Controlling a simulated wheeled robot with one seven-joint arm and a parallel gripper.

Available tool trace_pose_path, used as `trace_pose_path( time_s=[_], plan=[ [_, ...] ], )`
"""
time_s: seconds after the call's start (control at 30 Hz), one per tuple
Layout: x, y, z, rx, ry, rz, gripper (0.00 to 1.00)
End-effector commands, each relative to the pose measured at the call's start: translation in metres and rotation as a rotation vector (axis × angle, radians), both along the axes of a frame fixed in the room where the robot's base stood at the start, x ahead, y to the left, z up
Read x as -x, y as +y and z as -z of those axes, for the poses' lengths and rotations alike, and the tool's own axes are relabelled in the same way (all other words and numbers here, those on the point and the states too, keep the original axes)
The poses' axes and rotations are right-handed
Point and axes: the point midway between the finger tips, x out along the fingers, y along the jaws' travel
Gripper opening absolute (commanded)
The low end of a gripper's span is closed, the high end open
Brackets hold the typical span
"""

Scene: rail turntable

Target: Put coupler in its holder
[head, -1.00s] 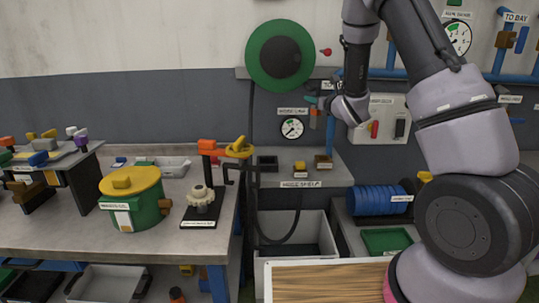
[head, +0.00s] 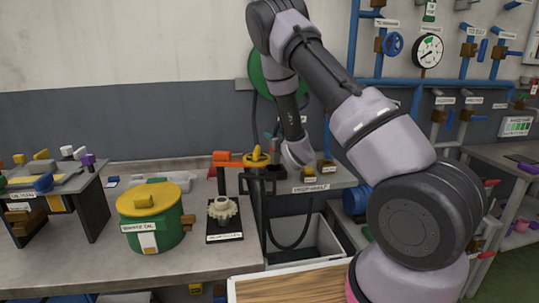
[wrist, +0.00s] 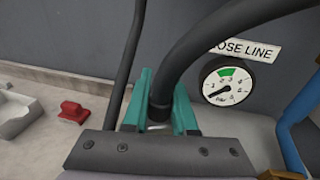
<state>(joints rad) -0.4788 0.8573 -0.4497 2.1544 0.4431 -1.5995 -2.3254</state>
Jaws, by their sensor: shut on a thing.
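In the wrist view, my gripper (wrist: 160,125) has teal fingers closed around a dark cylindrical end piece on a thick black hose, which I take as the coupler (wrist: 159,108). The hose (wrist: 190,50) rises from it to the upper right. The black hose (head: 290,243) also shows there, looping down over a grey bin. I cannot tell which part is the coupler's holder.
The green hose reel (head: 262,75) is on the wall, partly behind my arm. A pressure gauge (wrist: 228,80) and a red block (wrist: 74,111) show in the wrist view. A green pot (head: 150,228) and a gear on a black plate (head: 222,211) stand on the left bench.

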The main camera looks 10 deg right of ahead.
Motion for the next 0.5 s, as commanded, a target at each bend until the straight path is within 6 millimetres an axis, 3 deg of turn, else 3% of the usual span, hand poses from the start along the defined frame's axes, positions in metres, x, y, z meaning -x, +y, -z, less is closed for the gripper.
trace_pose_path(
  time_s=[0.4,0.5],
  plan=[
    [0.000,0.000,0.046,-0.001,0.001,0.000,0.00],
    [-0.001,0.001,0.049,-0.001,-0.003,-0.001,0.00]
  ],
)
